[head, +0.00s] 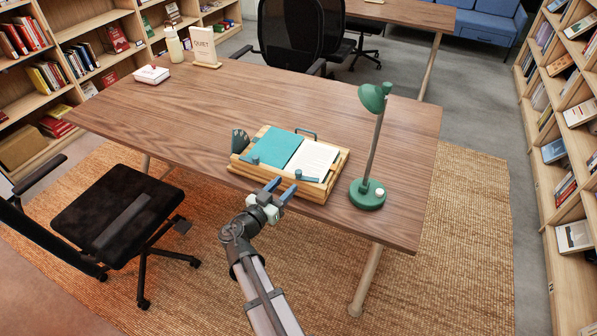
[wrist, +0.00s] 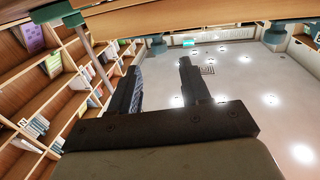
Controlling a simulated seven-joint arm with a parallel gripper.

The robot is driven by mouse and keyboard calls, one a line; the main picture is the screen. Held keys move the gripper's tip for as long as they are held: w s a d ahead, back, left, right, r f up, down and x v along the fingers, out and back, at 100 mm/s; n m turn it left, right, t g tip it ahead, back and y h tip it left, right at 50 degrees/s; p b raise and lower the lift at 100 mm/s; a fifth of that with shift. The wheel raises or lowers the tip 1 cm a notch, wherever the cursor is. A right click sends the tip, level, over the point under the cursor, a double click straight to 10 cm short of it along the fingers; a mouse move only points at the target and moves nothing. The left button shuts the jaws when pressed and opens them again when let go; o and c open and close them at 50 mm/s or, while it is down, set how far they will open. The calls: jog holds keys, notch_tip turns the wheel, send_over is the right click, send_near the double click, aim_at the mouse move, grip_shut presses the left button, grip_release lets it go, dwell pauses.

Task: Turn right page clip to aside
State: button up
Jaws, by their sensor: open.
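A wooden book stand (head: 236,172) on the table holds an open book with a teal left page (head: 276,149) and a white right page (head: 313,160). The teal right page clip (head: 306,176) lies at the lower edge of the white page. A similar left clip (head: 253,160) sits at the teal page's lower left. My gripper (head: 281,188) is open and empty just in front of the stand's near edge, left of the right clip and apart from it. In the wrist view my open fingers (wrist: 160,76) have nothing between them; I cannot surely identify a clip there.
A green lamp (head: 368,194) stands close to the stand's right. A white box (head: 152,75), a bottle (head: 174,44) and a sign (head: 204,46) are at the table's far left. A black chair (head: 115,206) stands at the near left. The table's middle (head: 240,100) is clear.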

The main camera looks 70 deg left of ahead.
aim_at(298, 171)
jog(key=x, duration=0.8)
jog(key=shift+f, duration=0.1)
jog(key=shift+c, duration=0.5)
grip_shut()
jog(key=shift+a+m+t+h, duration=0.2)
jog(key=shift+m+t+h, duration=0.35)
jog(key=shift+h, duration=0.25)
jog(key=shift+d+m+t+h, duration=0.1)
jog(key=shift+m+t+h, duration=0.25)
jog(key=shift+m+h, duration=0.55)
jog(key=shift+w+d+h, duration=0.1)
jog(key=shift+h, duration=0.2)
